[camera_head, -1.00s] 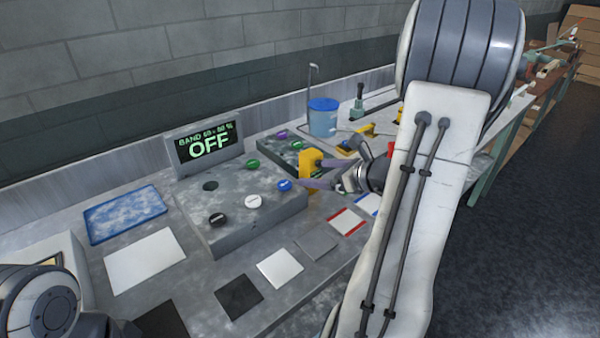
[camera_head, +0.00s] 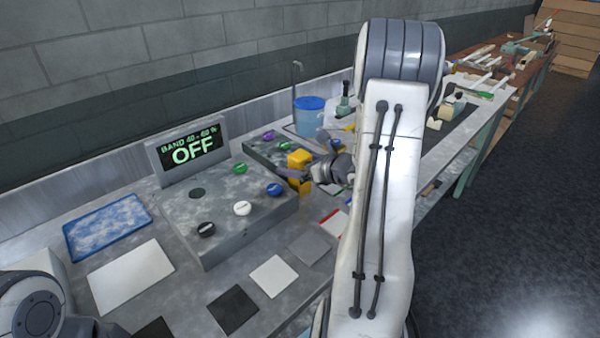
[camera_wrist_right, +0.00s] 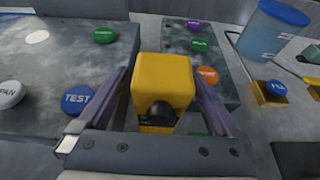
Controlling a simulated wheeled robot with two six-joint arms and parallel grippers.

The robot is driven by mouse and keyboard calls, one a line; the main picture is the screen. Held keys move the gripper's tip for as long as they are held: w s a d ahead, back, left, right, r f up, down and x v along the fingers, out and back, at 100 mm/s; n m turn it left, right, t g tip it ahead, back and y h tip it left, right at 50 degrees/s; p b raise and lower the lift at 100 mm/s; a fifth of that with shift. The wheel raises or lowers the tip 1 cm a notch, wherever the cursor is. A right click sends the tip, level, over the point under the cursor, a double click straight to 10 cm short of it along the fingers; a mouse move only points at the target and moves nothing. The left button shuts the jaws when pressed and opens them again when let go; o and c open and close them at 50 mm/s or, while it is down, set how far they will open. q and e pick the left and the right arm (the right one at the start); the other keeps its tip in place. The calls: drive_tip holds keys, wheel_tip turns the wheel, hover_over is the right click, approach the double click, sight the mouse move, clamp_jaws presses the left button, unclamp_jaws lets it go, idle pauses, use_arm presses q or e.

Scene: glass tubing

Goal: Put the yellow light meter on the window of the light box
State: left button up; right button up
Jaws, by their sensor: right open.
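The yellow light meter (camera_head: 300,160) is an upright block right of the light box (camera_head: 215,250), a grey box with knobs and a panel reading OFF (camera_head: 190,150). A dark round spot (camera_head: 197,193) on the box top looks like its window. My right gripper (camera_head: 310,177) is at the meter. In the right wrist view the meter (camera_wrist_right: 162,80), with a dark round knob facing me, stands between the two spread fingers of the gripper (camera_wrist_right: 162,105); whether they touch it I cannot tell. My left gripper is out of view; only part of that arm shows lower left.
A second knobbed box (camera_head: 262,150) and a blue-lidded tub (camera_head: 309,118) stand behind the meter. Blue (camera_head: 107,226) and white (camera_head: 130,273) plates lie left of the light box. Flat sample squares (camera_head: 273,275) lie in front. My right arm hides part of the bench.

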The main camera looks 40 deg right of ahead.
drive_tip(key=shift+x, duration=1.05)
clamp_jaws()
drive_tip(key=shift+r, duration=0.1)
